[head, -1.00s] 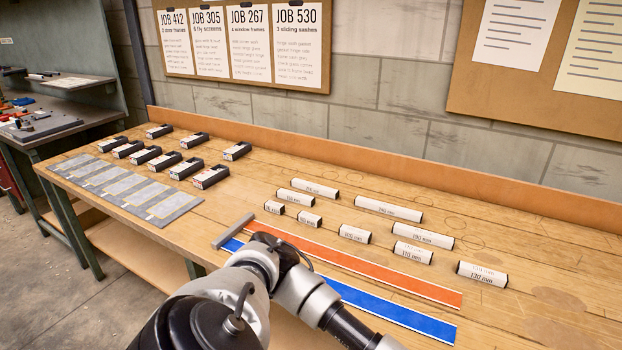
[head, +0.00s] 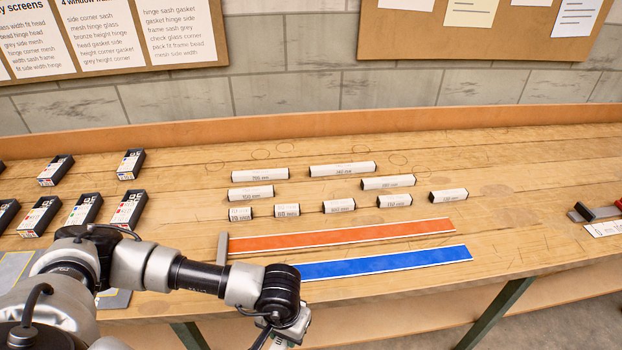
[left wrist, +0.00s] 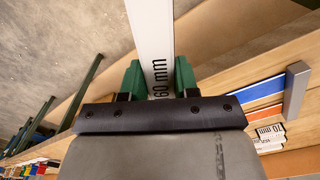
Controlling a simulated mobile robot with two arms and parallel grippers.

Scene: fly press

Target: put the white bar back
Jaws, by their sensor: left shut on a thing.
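My left gripper (left wrist: 158,82) is shut on a white bar (left wrist: 150,30), its green pads on both sides. The label reads "60 mm"; a leading digit may be hidden by the gripper. In the head view my left wrist hangs at the bench's front edge; its fingers and the held bar are out of sight below. Several other white bars stand in rows on the bench, including a back-row long bar (head: 342,169), a middle-row left bar (head: 251,192), a middle-row right bar (head: 388,183) and a front-right bar (head: 448,196). My right gripper is not in view.
An orange strip (head: 340,236) and a blue strip (head: 390,262) lie in front of the bars, with a grey stop (head: 222,248) at their left end. Dark boxes (head: 85,208) stand at left. Bare wood shows between the two middle-row bars.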

